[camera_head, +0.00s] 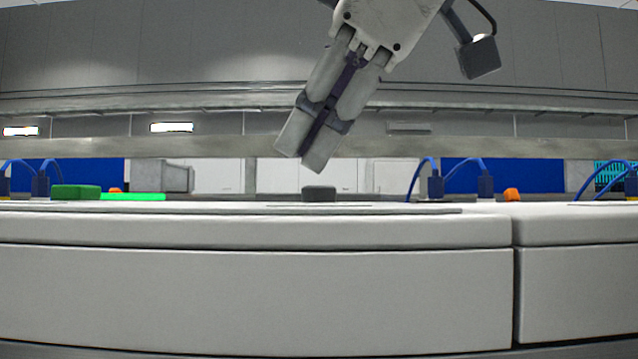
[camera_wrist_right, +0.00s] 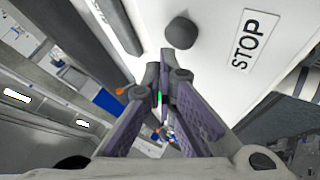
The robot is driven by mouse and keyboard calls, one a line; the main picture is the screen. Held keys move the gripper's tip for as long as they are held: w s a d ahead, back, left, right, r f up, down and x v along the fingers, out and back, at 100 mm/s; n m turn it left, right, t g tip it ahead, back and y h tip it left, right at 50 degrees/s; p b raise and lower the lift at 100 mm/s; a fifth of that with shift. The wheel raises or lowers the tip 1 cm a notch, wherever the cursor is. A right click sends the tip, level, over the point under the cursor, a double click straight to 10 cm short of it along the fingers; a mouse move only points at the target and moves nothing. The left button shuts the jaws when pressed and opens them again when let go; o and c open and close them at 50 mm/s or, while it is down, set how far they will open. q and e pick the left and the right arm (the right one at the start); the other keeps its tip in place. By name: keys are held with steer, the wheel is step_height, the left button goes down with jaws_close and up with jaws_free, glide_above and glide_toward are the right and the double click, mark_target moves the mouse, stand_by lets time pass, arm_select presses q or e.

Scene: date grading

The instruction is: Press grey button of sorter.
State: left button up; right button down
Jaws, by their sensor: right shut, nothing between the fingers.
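The grey button (camera_head: 319,193) is a small dark grey cap on top of the white sorter housing (camera_head: 250,290). In the right wrist view the button (camera_wrist_right: 181,31) shows as a round grey knob on the white panel, beside a STOP label (camera_wrist_right: 247,40). My right gripper (camera_head: 302,157) comes down from above, tilted, with its fingers together and empty. In the head view its tips are above and slightly left of the button, with a visible gap. In the wrist view the fingertips (camera_wrist_right: 166,62) appear just below the button. My left gripper is not in view.
A green block (camera_head: 76,191) and a bright green strip (camera_head: 133,197) are on the housing top at left. Blue cables (camera_head: 424,180) and an orange piece (camera_head: 511,194) are at right. A seam (camera_head: 514,280) separates another white housing section. A horizontal rail (camera_head: 100,147) crosses behind.

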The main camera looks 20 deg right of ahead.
steer(key=shift+f, duration=0.25)
steer(key=shift+f, duration=0.5)
stand_by(0.8)
steer(key=shift+r, duration=0.9)
steer(key=shift+r, duration=2.5)
